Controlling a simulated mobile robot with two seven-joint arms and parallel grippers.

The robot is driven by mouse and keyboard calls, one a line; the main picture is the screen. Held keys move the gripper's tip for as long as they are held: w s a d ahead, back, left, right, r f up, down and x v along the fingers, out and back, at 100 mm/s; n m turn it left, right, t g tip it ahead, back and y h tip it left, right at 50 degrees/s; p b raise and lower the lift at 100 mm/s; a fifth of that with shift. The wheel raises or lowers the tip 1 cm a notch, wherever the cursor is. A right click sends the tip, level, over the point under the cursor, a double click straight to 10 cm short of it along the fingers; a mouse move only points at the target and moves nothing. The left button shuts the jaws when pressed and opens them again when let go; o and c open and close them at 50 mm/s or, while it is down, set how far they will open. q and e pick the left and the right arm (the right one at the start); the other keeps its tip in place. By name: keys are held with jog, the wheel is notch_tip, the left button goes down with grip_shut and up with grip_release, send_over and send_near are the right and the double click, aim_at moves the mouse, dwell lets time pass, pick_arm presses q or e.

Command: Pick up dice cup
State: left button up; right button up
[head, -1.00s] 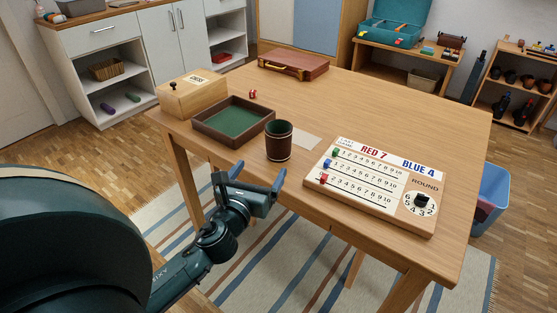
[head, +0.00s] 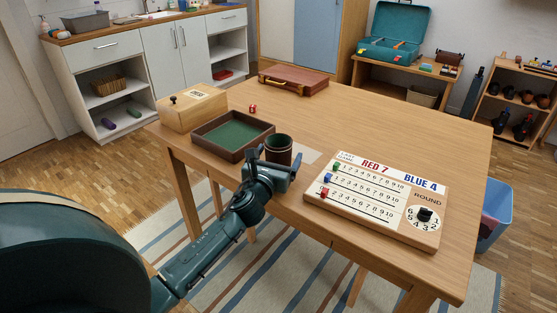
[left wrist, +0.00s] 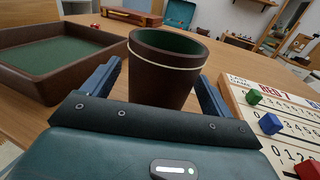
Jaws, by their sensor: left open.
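The dice cup (head: 279,146) is dark brown with a green inside and stands upright on the table, right of the dice tray. My left gripper (head: 270,158) is open at the cup's near side and hides its lower part in the head view. In the left wrist view the cup (left wrist: 163,82) stands between the two blue fingers of the gripper (left wrist: 160,88), with a gap visible on the left side. Whether the right finger touches the cup I cannot tell. My right gripper is not in view.
A brown tray with green lining (head: 232,136) lies close left of the cup. A wooden scoreboard (head: 375,228) lies to the right. A wooden box (head: 192,108), red dice (head: 252,108) and a red-brown case (head: 293,79) are farther back. The table's middle (head: 370,115) is clear.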

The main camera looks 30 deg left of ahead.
pick_arm(q)
jog(key=shift+w+a, duration=0.1)
jog(key=shift+w, duration=0.2)
jog(key=shift+c, duration=0.4)
jog(key=c, duration=1)
